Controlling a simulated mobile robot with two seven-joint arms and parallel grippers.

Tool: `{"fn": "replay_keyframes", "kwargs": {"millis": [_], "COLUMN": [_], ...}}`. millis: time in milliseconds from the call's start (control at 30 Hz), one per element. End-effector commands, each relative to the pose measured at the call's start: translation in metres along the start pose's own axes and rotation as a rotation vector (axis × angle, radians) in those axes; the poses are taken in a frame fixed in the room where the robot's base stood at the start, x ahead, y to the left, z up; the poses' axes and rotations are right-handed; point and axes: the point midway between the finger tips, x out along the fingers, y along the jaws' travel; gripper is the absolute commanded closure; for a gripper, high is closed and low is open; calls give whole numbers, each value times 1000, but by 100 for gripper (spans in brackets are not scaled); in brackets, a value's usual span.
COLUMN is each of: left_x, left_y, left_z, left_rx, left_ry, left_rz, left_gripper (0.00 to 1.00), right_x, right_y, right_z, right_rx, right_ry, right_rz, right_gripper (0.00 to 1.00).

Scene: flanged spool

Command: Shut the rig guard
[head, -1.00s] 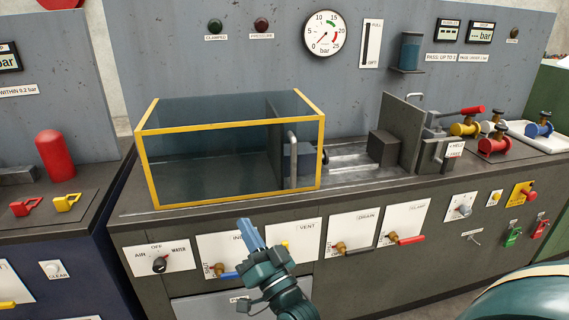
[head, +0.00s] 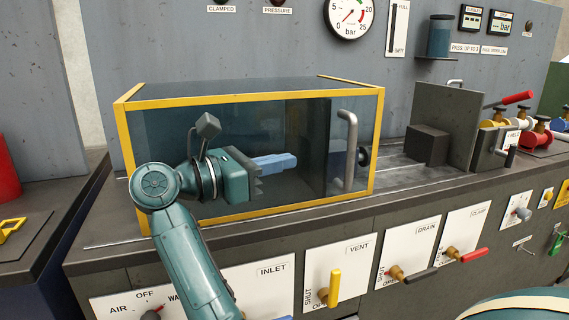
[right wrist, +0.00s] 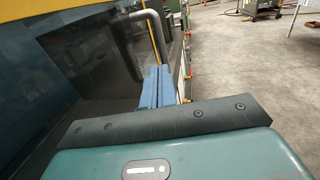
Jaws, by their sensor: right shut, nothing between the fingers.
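The rig guard (head: 240,95), a clear box with yellow edges, stands on the left part of the bench top. The fixture to its right, with a dark block (head: 428,145) and an upright plate (head: 447,110), is uncovered. The guard's grey bar handle (head: 347,150) is upright near the right end of its front; it also shows in the right wrist view (right wrist: 155,30). My right gripper (head: 292,160) is shut and empty in front of the guard's front pane. Its blue fingers (right wrist: 155,85) point right toward the handle, with a gap left of it in the head view. My left gripper is not in view.
The bench front below carries valve levers, among them the yellow vent lever (head: 334,288) and the red clamp lever (head: 473,255). A pressure gauge (head: 349,14) is on the back panel. The bench track (head: 395,170) right of the guard looks clear up to the block.

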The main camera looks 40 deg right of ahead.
Motion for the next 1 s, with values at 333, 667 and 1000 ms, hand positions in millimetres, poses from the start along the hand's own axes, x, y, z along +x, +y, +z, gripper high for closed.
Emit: {"fn": "replay_keyframes", "kwargs": {"millis": [333,667,1000], "left_x": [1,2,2], "left_y": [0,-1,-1], "left_z": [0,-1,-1], "left_rx": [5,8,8], "left_ry": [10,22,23], "left_rz": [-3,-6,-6], "left_gripper": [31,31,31], "right_x": [76,116,119], "right_y": [-1,-1,0], "right_z": [1,1,1], "right_rx": [-2,-4,-5], "right_ry": [-7,-6,-5], "right_rz": [-6,-3,-1], "right_gripper": [100,100,100]}}
